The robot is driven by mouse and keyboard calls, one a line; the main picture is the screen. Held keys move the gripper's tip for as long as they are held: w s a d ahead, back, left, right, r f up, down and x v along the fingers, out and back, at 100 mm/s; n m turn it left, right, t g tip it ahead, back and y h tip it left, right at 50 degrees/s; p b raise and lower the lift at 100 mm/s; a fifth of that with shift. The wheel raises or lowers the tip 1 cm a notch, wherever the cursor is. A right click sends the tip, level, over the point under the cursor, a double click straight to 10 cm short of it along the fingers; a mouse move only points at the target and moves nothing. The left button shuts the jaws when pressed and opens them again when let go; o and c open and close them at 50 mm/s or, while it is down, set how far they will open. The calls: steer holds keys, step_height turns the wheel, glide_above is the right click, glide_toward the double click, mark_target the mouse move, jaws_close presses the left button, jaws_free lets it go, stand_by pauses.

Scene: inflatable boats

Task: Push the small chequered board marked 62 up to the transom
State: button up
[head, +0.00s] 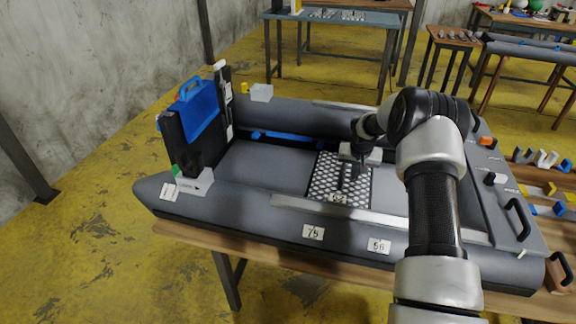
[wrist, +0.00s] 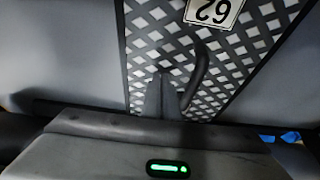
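The small chequered board (head: 325,187) lies flat on the floor of the grey inflatable boat, its 62 label (head: 338,198) towards me. It also fills the middle of the wrist view (wrist: 139,57), with a dark raised handle (wrist: 201,70). The dark upright transom (head: 182,143) stands at the boat's left end, with bare floor between it and the board. My gripper (head: 357,172) is low over the board. In the wrist view its fingers (wrist: 166,92) look closed together and empty, beside the handle on the side away from the transom. Whether they touch the handle is unclear.
The boat's side tubes (head: 262,219) flank the floor, labelled 75 (head: 313,232) and 56 (head: 379,246) on the near one. A blue case (head: 199,106) hangs at the transom. A blue bar (head: 290,138) lies along the far side. The floor (head: 262,166) left of the board is clear.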

mark_target(316, 175)
steer(key=w+a+b, duration=0.1)
steer(key=a, duration=0.3)
steer(key=w+a+b, duration=0.1)
steer(key=a, duration=0.4)
steer(key=w+a+f+b, duration=0.1)
steer(key=a, duration=0.3)
steer(key=shift+a+f+b, duration=0.1)
steer(key=shift+a+b, duration=0.05)
steer(key=shift+b, duration=0.2)
steer(key=shift+w+a, duration=0.5)
steer(key=shift+a, duration=1.25)
steer(key=shift+w+a, duration=0.5)
steer(key=shift+a, duration=1.2)
steer(key=shift+w+a, duration=0.5)
steer(key=shift+a, duration=1.25)
steer(key=shift+s+d+p, duration=0.25)
steer(key=shift+d+p, duration=0.2)
steer(key=shift+d, duration=0.6)
steer(key=shift+d+r, duration=0.15)
steer(key=shift+r, duration=0.15)
step_height(316, 175, up, 9)
steer(key=p, duration=0.4)
steer(key=shift+w, duration=0.25)
